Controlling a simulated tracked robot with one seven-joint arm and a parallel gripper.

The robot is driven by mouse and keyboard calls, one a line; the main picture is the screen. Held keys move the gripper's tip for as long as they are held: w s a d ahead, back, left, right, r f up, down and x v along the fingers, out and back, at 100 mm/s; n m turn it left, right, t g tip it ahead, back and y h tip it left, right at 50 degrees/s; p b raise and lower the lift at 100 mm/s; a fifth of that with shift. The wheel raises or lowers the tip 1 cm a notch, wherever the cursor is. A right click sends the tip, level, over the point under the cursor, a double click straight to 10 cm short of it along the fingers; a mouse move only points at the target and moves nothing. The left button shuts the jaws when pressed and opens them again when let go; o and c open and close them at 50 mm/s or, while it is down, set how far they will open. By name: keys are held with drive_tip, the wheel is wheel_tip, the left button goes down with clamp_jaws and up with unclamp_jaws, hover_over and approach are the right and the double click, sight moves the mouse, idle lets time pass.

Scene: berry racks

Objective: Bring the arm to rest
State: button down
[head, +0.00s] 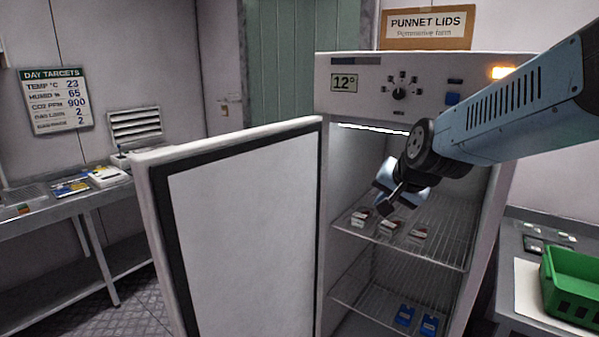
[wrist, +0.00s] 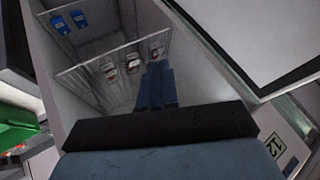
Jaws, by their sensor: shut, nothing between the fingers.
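My arm (head: 520,105) reaches in from the right in the head view, in front of the open cabinet (head: 345,75). My gripper (head: 390,202) is at the cabinet's opening, pointing down toward the upper shelf. In the wrist view its two blue fingers (wrist: 156,85) lie together, shut and empty. Several small red and white boxes (head: 388,228) stand on the upper wire shelf, close to the fingers in the picture. I cannot tell the exact gap between fingers and boxes. Two blue boxes (head: 404,315) are on the lower shelf.
The cabinet door (head: 240,225) stands open to the left. A bench (head: 60,204) with papers and a device (head: 108,177) is at the far left. A green crate (head: 572,290) is on a table at the right. A cardboard box (head: 427,30) sits on the cabinet.

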drive_tip(key=s+d+r+n+g+h, duration=0.1)
drive_tip(key=s+d+n, duration=0.1)
drive_tip(key=s, duration=0.6)
drive_tip(key=s+d+r+n+g+h, duration=0.1)
drive_tip(key=s+d+n, duration=0.2)
drive_tip(key=s, duration=0.6)
drive_tip(key=shift+d+r+n+g, duration=0.15)
drive_tip(key=shift+r+n+g, duration=0.1)
drive_tip(key=shift+n+g, duration=0.15)
